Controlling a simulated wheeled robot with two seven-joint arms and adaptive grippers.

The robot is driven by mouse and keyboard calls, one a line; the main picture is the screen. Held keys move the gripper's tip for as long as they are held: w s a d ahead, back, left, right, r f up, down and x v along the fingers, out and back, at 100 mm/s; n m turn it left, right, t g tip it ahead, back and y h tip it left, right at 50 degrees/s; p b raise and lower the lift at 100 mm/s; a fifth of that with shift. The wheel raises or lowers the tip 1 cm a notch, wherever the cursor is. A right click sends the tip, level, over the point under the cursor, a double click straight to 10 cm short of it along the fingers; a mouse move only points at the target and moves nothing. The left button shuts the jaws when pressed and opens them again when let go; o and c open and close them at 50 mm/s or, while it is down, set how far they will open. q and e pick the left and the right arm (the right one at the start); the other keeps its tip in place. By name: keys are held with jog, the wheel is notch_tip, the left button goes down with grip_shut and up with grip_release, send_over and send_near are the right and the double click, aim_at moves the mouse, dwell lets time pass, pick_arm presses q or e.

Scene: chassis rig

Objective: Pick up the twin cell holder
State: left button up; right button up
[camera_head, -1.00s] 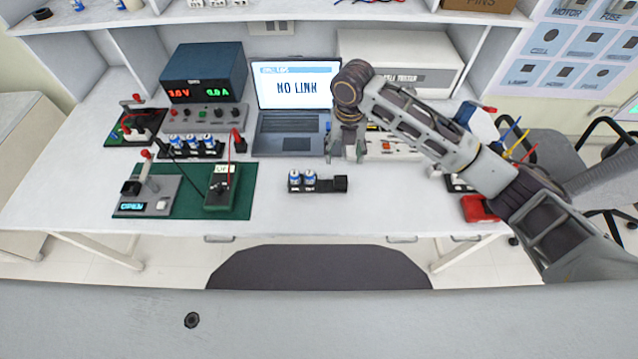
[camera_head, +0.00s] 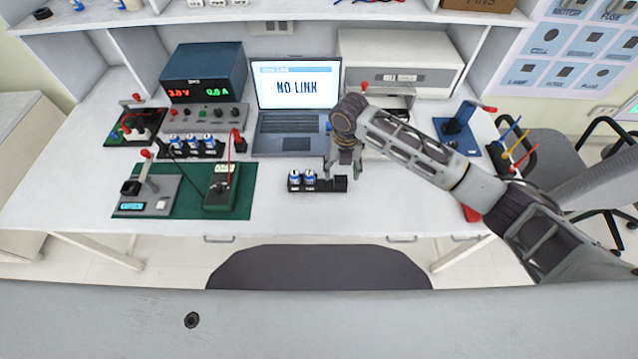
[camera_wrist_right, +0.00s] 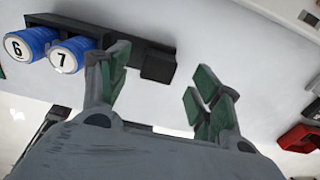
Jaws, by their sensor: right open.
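The twin cell holder (camera_head: 325,185) is a black tray on the white table in the middle of the head view, with two blue-and-white cells (camera_head: 302,178) in its left part and a black block at its right end. In the right wrist view the holder (camera_wrist_right: 126,48) lies at the upper left, with cells (camera_wrist_right: 48,48) marked 6 and 7. My right gripper (camera_head: 343,178) is over the right end of the holder in the head view. In the right wrist view its green-padded fingers (camera_wrist_right: 160,92) are apart, with nothing between them. My left gripper is not in view.
A green mat (camera_head: 188,203) with lever devices lies to the left. A holder with several cells (camera_head: 190,147), a blue power supply (camera_head: 203,72) and a laptop (camera_head: 290,125) stand behind. A blue lever device (camera_head: 456,132) stands to the right. The table in front of the holder is clear.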

aim_at(341, 177)
jog(key=shift+f, duration=0.1)
jog(key=shift+s+f, duration=0.1)
jog(key=shift+f, duration=2.4)
jog(key=shift+c, duration=0.5)
jog(key=c, duration=1)
jog(key=shift+r, duration=0.15)
jog(key=shift+r, duration=4.95)
jog(key=shift+f+b, duration=0.95)
jog(key=shift+f, duration=4.15)
